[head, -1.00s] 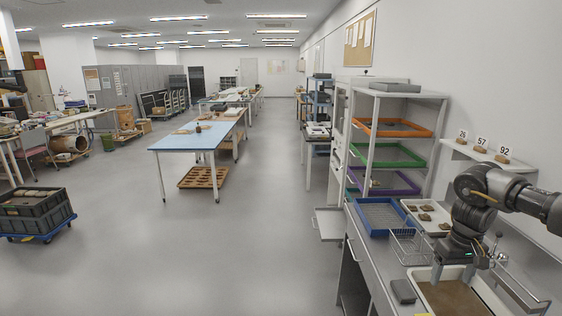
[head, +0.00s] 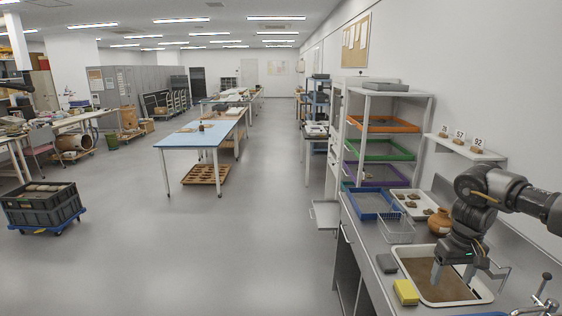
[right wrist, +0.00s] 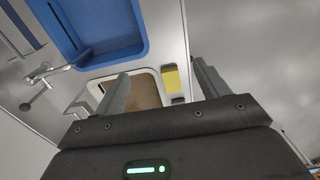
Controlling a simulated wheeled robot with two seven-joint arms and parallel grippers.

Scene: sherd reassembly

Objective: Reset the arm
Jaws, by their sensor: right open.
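My right gripper (head: 452,276) points down over the brown-filled white tray (head: 489,298) on the right-hand counter, with its two grey fingers apart and nothing seen between them. The fingers also show in the right wrist view (right wrist: 160,86), spread and empty. Whether the fingertips touch the brown fill is unclear. A round orange-brown pot (head: 438,222) stands behind my right arm, partly hidden by it. A white tray with several sherds (head: 412,204) lies beside the pot. My left gripper is not in view.
A yellow block (head: 405,292) and a grey block (head: 386,263) lie left of the tray. A wire rack (head: 397,229) and a blue tray (head: 372,205) stand behind. A shelf (head: 465,149) holds number cards. Open floor lies left of the counter (head: 358,241).

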